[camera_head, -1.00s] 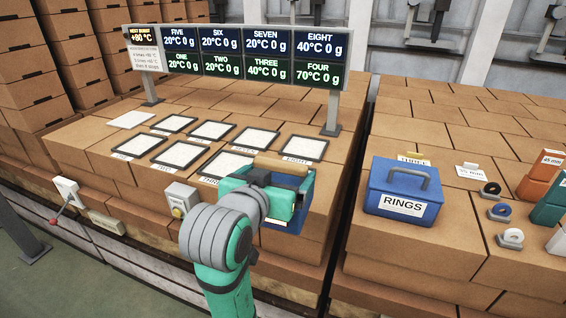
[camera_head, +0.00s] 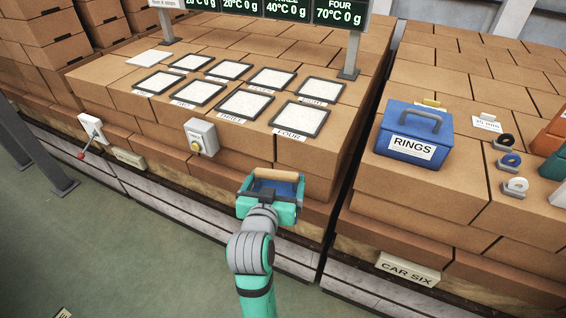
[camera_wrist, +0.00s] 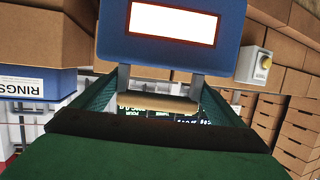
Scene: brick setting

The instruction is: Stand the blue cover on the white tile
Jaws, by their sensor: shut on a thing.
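The blue cover (camera_head: 289,189) has a wooden bar handle (camera_head: 278,174). My gripper (camera_head: 272,196) is shut on this handle and holds the cover at the front edge of the brick stack, mostly hidden behind the jaws in the head view. In the wrist view the cover's blue face (camera_wrist: 112,45) with a white window fills the upper middle, and the handle (camera_wrist: 158,104) lies between the jaws. The white tile (camera_head: 149,58) is a plain, frameless square lying bare at the back left of the stack, well away from my gripper.
Several dark-framed white plates, including FOUR (camera_head: 300,115), lie between the cover and the tile. A grey button box (camera_head: 200,137) and a red-tipped lever (camera_head: 91,130) are on the front edge. A blue RINGS box (camera_head: 413,137) stands on the right stack.

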